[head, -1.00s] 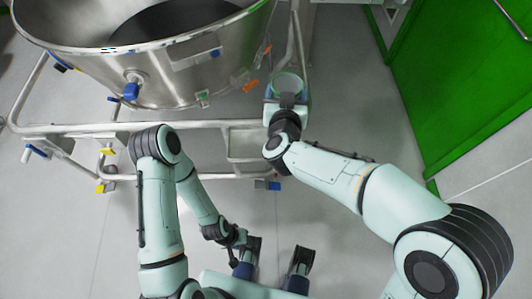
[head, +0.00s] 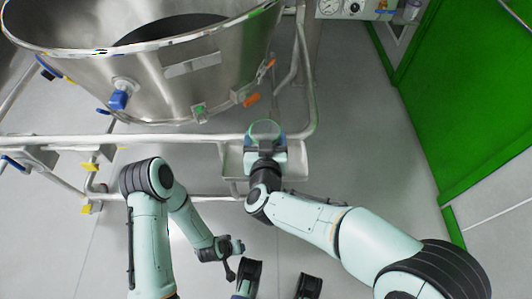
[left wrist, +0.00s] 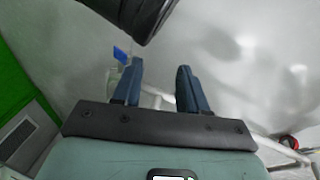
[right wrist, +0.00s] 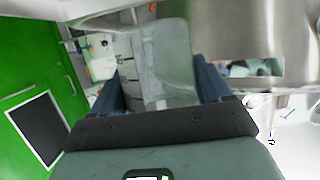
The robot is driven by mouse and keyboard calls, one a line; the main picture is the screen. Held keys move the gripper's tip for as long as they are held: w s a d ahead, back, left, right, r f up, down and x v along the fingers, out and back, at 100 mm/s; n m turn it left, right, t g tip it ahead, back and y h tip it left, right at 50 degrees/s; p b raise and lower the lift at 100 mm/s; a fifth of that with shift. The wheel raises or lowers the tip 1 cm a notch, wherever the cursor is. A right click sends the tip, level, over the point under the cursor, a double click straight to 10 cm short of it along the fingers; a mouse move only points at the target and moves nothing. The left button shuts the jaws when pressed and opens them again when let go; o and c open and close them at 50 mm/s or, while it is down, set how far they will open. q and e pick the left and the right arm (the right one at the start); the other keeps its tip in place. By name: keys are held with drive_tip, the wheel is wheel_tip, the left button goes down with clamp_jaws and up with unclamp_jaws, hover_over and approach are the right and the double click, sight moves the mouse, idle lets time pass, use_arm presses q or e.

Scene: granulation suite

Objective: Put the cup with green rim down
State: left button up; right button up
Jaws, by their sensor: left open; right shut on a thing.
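The clear cup with a green rim (head: 266,128) is between the fingers of my right gripper (head: 265,139). In the right wrist view the see-through cup (right wrist: 170,62) fills the space between the blue fingers, which are shut on it. In the head view the cup and gripper overlap a small metal tray (head: 298,161) on the frame; I cannot tell the height between cup and tray. My left gripper (left wrist: 155,85) shows in the left wrist view with its fingers apart and nothing between them. The underside of the cup is hidden.
A green wall panel (head: 440,90) is at the right. Grey floor between tray and panel is clear.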

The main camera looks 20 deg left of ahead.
wheel_tip(320, 180, down, 6)
drive_tip(key=shift+r+b, duration=0.25)
drive_tip(key=shift+b, duration=1)
use_arm(q)
drive_tip(key=s+f+g, duration=0.2)
drive_tip(key=s+f, duration=0.2)
drive_tip(key=s, duration=0.1)
drive_tip(key=shift+a+f, duration=0.25)
drive_tip(key=shift+a, duration=0.15)
use_arm(e)
drive_tip(key=shift+f, duration=0.1)
drive_tip(key=shift+f, duration=0.15)
drive_tip(key=o, duration=1)
drive_tip(key=shift+r, duration=0.25)
use_arm(q)
drive_tip(key=w+d+r+t+p, duration=0.1)
drive_tip(key=w+r+t+p, duration=0.1)
drive_tip(key=w+r, duration=0.3)
drive_tip(key=shift+w+r+p, duration=0.15)
drive_tip(key=shift+r+p, duration=0.05)
drive_tip(key=shift+p, duration=0.35)
use_arm(e)
drive_tip(key=v, duration=1.2)
drive_tip(key=shift+d, duration=0.1)
